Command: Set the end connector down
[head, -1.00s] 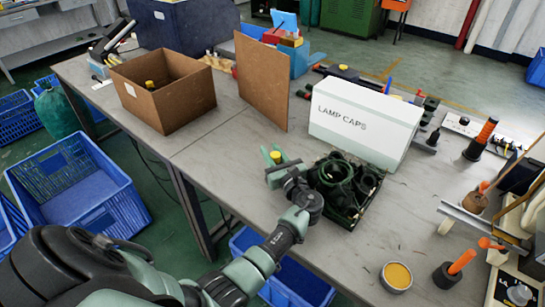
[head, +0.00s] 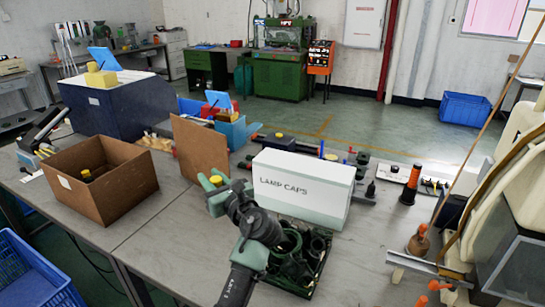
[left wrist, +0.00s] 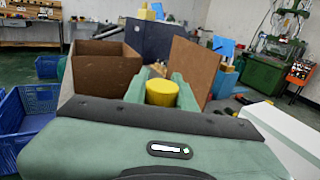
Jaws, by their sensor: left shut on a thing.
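My left gripper (head: 213,181) is shut on the end connector, whose round yellow top (head: 216,181) shows between the green fingers. In the left wrist view the yellow cylinder (left wrist: 162,93) sits upright between the two fingers; its lower part is hidden. The gripper is held over the table, in front of the brown board and to the left of the white LAMP CAPS box (head: 305,186). Another yellow-topped piece (head: 87,174) is inside the open cardboard box (head: 110,200) at the left. My right gripper is not in view.
A brown board (head: 203,148) stands upright behind the gripper. A dark tray of black-green parts (head: 297,288) lies right of my forearm. Bare table (head: 165,235) shows between the cardboard box and my arm. An orange-handled tool (head: 410,185) stands at the right.

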